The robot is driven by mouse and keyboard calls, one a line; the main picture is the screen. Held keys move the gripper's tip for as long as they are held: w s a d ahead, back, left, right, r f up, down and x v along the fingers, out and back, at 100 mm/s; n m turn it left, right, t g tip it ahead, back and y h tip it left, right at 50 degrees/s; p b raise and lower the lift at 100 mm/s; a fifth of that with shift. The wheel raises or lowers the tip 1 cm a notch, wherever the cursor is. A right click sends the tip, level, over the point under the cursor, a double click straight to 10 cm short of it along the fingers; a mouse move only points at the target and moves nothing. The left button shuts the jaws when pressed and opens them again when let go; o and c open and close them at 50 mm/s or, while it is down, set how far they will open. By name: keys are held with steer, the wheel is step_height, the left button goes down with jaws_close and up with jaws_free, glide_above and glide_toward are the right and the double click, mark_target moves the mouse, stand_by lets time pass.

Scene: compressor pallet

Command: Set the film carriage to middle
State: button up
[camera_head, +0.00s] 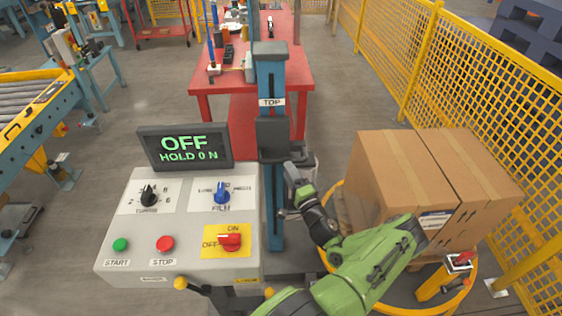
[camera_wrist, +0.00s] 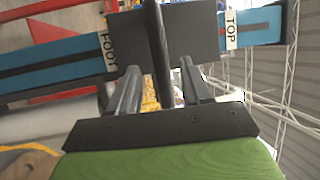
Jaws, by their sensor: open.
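The film carriage (camera_head: 272,139) is a dark block on the blue upright mast (camera_head: 271,75), just below the TOP label (camera_head: 271,102) in the head view. In the wrist view the carriage (camera_wrist: 195,30) lies between the FOOT label (camera_wrist: 108,52) and the TOP label (camera_wrist: 232,30). A dark bar-like handle (camera_wrist: 156,35) sticks out from it towards the wrist camera. My gripper (camera_head: 297,187) is at the right of the mast, close to the carriage. Its open fingers (camera_wrist: 160,72) stand on either side of the handle; no contact can be made out.
A grey control panel (camera_head: 120,235) with knobs and buttons stands left of the mast, with a display (camera_head: 186,146) reading OFF, HOLD 0 N. Cardboard boxes (camera_head: 395,175) on a pallet stand at right, inside a yellow ring (camera_head: 468,290). A red table (camera_head: 300,75) is behind.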

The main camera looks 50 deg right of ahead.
mark_target(282, 161)
steer(key=x, duration=0.5)
steer(key=shift+w+d, duration=0.1)
steer(key=shift+w, duration=0.2)
jaws_close()
